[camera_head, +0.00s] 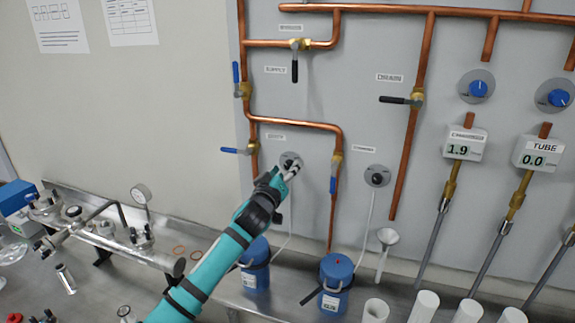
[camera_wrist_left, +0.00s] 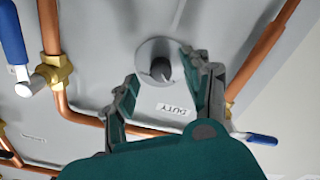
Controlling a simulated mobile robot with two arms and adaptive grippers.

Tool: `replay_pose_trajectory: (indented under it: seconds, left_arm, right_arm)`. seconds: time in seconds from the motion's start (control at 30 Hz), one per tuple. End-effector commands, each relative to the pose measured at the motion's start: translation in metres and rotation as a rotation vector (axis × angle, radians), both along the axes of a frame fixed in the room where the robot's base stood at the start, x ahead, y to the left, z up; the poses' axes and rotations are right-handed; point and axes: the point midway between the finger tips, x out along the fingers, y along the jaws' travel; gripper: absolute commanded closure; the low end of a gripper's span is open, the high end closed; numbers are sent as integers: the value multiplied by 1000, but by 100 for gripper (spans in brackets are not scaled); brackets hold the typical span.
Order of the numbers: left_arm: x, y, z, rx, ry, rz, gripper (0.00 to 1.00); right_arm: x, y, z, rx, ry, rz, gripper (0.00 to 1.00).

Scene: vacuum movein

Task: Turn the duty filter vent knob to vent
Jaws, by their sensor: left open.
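The duty knob (camera_wrist_left: 161,68) is a small dark knob on a round grey plate, with a DUTY label (camera_wrist_left: 176,108) beside it in the left wrist view. In the head view its plate (camera_head: 288,157) is partly hidden by my left gripper (camera_head: 290,171). In the left wrist view my left gripper (camera_wrist_left: 158,70) is open, its two fingers on either side of the knob with gaps between. I cannot tell which setting the knob points to. My right gripper is not in view.
A similar standby knob (camera_head: 376,177) sits to the right. Copper pipes (camera_head: 338,215) and a blue-handled valve (camera_head: 337,162) run close to the duty knob. Blue canisters (camera_head: 336,275) stand on the bench below. A black-handled drain valve (camera_head: 416,98) is further right.

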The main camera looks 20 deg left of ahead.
Motion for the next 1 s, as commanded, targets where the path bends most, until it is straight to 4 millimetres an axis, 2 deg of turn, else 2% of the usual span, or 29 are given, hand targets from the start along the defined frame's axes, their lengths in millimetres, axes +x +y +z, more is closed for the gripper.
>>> replay_pose_trajectory:
  seconds: [0.2, 0.57, 0.93, 1.0]
  left_arm:
    - [17, 0, 0, 0, 1, 1, 51]
    - [20, -1, -1, 0, 1, -1, 51]
    - [20, 0, -1, 0, 1, 0, 99]
    - [20, 0, -1, 0, 1, 0, 100]
  right_arm:
    - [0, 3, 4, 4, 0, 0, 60]
    - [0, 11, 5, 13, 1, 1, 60]
    - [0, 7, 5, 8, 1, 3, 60]
    - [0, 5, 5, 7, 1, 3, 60]
